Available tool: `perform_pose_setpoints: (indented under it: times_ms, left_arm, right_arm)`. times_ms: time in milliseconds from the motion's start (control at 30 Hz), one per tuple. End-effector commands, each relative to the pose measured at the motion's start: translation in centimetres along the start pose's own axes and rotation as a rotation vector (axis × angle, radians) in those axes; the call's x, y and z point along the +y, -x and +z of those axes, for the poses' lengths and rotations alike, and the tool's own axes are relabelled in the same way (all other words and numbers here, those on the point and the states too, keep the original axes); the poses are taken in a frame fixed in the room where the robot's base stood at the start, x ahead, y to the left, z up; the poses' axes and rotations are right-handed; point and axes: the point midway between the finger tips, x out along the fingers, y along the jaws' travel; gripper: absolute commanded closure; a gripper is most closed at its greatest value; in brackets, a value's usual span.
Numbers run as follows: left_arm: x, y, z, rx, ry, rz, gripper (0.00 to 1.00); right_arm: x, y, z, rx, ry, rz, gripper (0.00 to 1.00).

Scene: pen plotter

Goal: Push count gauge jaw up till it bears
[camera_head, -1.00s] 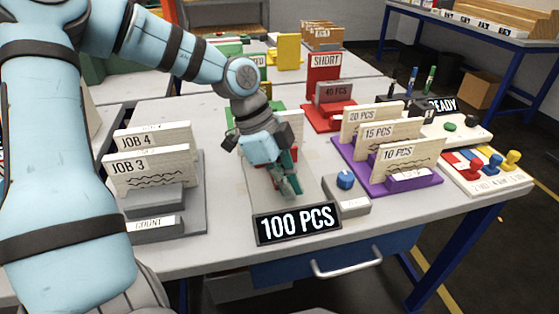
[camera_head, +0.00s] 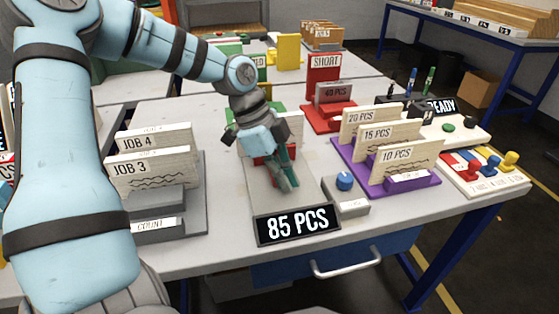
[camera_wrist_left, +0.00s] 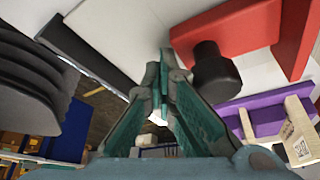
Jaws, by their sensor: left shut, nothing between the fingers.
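The count gauge (camera_head: 262,196) is a pale plate in the middle of the bench. Its display (camera_head: 297,224) at the front edge reads "85 PCS". Its red jaw (camera_head: 262,160) is partly hidden behind my left gripper (camera_head: 288,184). In the left wrist view, a red part (camera_wrist_left: 232,28) with a black knob (camera_wrist_left: 214,72) shows beside the fingers. My left gripper (camera_wrist_left: 160,68) is shut and empty, pointing down over the plate close to the jaw. I cannot tell whether it touches the jaw. A white card stands behind the jaw, mostly hidden. My right gripper is not in view.
A blue-knob box (camera_head: 345,190) stands right of the gauge. A purple rack (camera_head: 355,166) holds cards marked 20, 15 and 10 PCS. A grey rack (camera_head: 190,207) with JOB cards stands left. A red SHORT stand (camera_head: 323,72) is behind.

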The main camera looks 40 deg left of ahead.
Motion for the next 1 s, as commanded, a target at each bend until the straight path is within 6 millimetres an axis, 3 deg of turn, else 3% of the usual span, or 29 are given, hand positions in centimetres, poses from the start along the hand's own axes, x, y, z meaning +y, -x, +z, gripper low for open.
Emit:
perform_pose_setpoints:
  times_ms: [1000]
  left_arm:
    - [-3.1, 0.7, 1.6, -0.001, 0.000, -0.001, 1.00]
  right_arm:
    - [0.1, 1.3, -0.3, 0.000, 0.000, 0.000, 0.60]
